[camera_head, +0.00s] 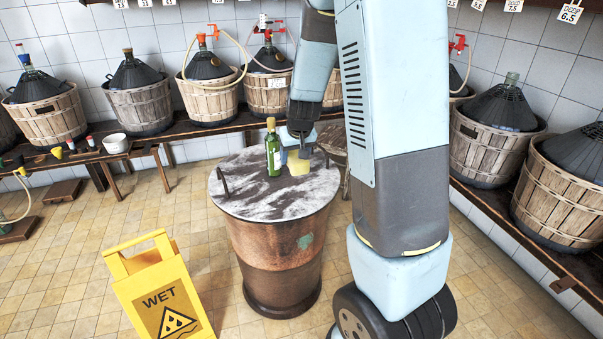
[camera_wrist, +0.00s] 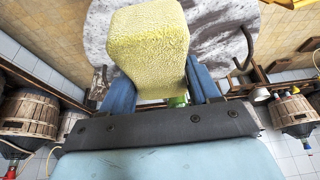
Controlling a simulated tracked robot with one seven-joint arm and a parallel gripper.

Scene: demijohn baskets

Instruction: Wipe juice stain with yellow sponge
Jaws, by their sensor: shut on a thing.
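My gripper (camera_head: 299,158) is shut on the yellow sponge (camera_head: 299,167), over the back right part of the round lid (camera_head: 265,208) of a copper barrel. In the wrist view the sponge (camera_wrist: 148,45) sits between the two blue fingers (camera_wrist: 160,84) and hides much of what lies behind it. I cannot tell whether the sponge touches the lid. The lid is mottled white and dark, and I cannot pick out a juice stain for certain among the patches.
A green corked bottle (camera_head: 273,152) stands on the lid just left of the sponge. A dark handle (camera_head: 223,182) rises at the lid's left edge. A yellow wet-floor sign (camera_head: 162,290) stands front left. Basketed demijohns (camera_head: 137,95) line benches along the walls.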

